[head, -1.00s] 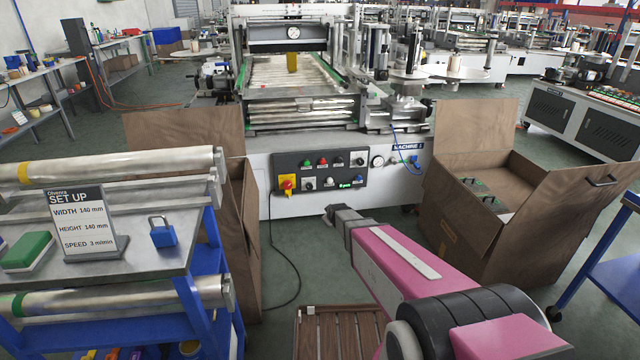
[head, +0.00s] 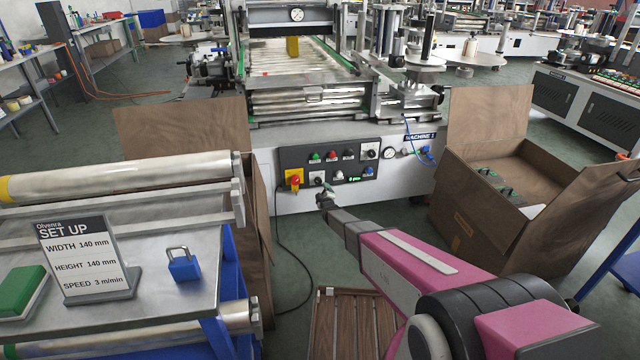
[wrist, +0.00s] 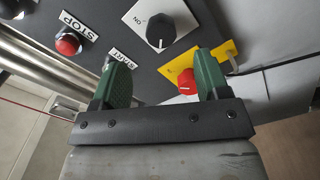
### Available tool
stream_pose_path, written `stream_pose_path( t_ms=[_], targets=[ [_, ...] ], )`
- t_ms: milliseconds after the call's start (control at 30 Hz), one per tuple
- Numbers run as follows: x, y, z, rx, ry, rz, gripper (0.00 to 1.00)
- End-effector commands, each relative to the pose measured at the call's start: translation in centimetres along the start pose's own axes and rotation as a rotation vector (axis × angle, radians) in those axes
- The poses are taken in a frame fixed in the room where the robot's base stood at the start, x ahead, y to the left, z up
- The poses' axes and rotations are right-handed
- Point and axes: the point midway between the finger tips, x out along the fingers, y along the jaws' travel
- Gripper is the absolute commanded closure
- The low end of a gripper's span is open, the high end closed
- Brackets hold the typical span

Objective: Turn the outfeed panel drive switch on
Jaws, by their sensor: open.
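The control panel (head: 345,160) is dark, on the front of the white machine. A black rotary switch on a white plate (head: 317,178) sits in its lower row, beside a red knob on a yellow plate (head: 295,180). In the wrist view, the black rotary switch (wrist: 161,30) has an ON label, and its pointer is tilted. The red knob (wrist: 187,82) is partly behind the right finger. My gripper (head: 325,193) is just below the panel; its green fingers (wrist: 163,65) are open and empty, short of the switch. No outfeed label is readable.
A red STOP button (wrist: 68,44) is at left in the wrist view. A large open cardboard box (head: 480,225) stands right of the panel, another (head: 185,140) left. A slatted wooden pallet (head: 352,325) lies on the floor below my arm. A roller table (head: 110,265) is at left.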

Motion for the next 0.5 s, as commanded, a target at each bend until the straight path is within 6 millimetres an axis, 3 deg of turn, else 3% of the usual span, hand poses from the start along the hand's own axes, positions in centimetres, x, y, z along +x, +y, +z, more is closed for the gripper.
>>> stream_pose_path(
  t_ms=[300, 500],
  targets=[
    [6.0, -0.2, 0.1, 0.001, 0.0, 0.0, 0.31],
    [8.2, -0.1, 0.1, 0.002, -0.001, -0.001, 0.31]
  ],
)
